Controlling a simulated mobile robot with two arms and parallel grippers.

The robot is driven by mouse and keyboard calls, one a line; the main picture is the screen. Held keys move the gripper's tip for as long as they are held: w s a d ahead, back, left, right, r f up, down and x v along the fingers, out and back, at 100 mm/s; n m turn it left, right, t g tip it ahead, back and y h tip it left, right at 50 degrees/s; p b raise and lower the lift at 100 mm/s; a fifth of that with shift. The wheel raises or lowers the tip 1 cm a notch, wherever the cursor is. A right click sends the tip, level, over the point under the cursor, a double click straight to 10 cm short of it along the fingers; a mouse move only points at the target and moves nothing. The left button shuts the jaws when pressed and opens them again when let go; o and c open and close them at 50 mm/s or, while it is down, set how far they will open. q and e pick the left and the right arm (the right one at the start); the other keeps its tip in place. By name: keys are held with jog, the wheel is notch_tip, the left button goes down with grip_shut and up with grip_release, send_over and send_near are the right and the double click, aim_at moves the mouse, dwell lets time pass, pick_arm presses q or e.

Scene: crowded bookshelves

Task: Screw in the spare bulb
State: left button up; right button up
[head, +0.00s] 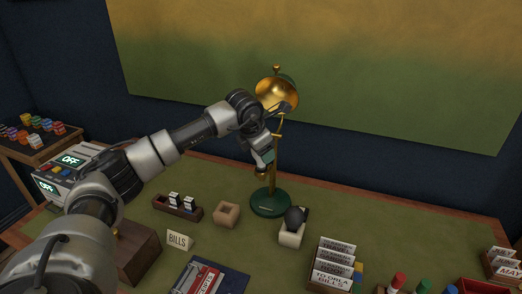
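A brass desk lamp (277,92) stands at the back middle of the desk on a green round base (270,203), its shade tilted. My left gripper (264,164) points down in front of the lamp's stem, below the shade. A small brass-coloured piece shows at its fingertips; I cannot tell whether it is held, or whether the fingers are open or shut. A dark round bulb-like object (295,217) rests in a cream holder (291,236) in front of the lamp. A small wooden block with a square hollow (227,213) stands to its left and looks empty. The lamp's socket is hidden. My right gripper is out of view.
A wooden tray with small dark-and-white items (178,206) and a "BILLS" card (178,240) stand at left. A card file box (334,264) stands front right. The desk right of the lamp is mostly clear.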

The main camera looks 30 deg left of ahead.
pick_arm(q)
jog(key=m+h, duration=0.2)
jog(key=m, duration=0.2)
jog(key=shift+m, duration=0.3)
jog(key=m+g+h, duration=0.1)
jog(key=m, duration=0.2)
jog(key=o, duration=0.9)
jog(key=shift+p, duration=0.3)
